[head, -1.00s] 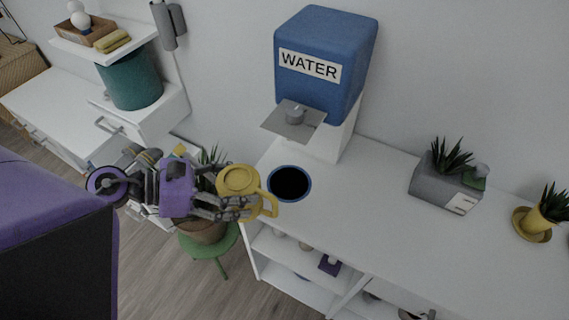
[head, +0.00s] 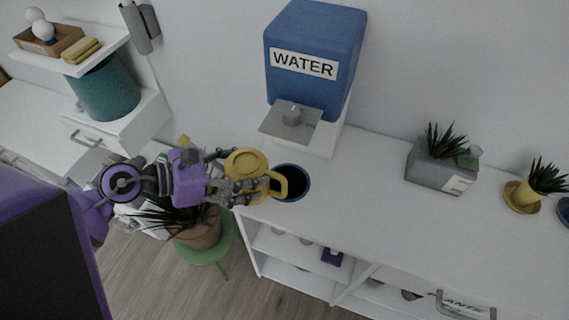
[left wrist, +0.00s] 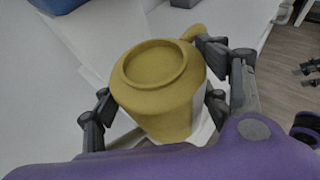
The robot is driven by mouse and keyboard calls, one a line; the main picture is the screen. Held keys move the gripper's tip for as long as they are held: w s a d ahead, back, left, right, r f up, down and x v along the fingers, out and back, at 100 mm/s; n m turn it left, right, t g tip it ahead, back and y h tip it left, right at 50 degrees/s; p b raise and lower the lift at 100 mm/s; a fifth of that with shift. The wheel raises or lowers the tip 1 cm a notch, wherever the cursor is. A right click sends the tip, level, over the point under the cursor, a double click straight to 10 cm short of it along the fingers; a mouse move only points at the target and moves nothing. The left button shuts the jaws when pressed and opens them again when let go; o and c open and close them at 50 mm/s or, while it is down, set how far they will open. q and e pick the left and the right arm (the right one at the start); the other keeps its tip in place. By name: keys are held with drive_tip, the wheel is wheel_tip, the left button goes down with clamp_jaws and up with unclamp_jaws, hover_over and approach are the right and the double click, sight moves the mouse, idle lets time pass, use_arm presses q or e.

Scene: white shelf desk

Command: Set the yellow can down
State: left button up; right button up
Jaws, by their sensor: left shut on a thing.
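The yellow can (head: 244,161), with a loop handle on its right, is held by my left gripper (head: 240,184) at the left end of the white desk. In the left wrist view the can (left wrist: 158,75) fills the middle, its round ringed end facing the camera, with dark fingers closed on both sides. In the head view the handle overlaps the near-left rim of a dark round pot with a blue rim (head: 306,190). I cannot tell how high the can is above the desk. My right gripper is not in view.
A blue water dispenser (head: 340,35) with a grey ledge (head: 275,122) stands behind the pot. The desk top (head: 370,200) is clear to the right, up to a grey planter (head: 430,170) and a yellow pot (head: 520,196). A potted plant on a green stool (head: 205,250) is below.

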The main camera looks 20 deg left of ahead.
use_arm(q)
drive_tip(key=x, duration=0.3)
drive_tip(key=p+x, duration=0.1)
drive_tip(key=x, duration=0.2)
drive_tip(key=p+x, duration=0.1)
drive_tip(key=x, duration=0.3)
drive_tip(key=shift+w+r, duration=0.15)
drive_tip(key=shift+r, duration=0.15)
drive_tip(key=shift+f, duration=0.3)
drive_tip(key=o, duration=1.4)
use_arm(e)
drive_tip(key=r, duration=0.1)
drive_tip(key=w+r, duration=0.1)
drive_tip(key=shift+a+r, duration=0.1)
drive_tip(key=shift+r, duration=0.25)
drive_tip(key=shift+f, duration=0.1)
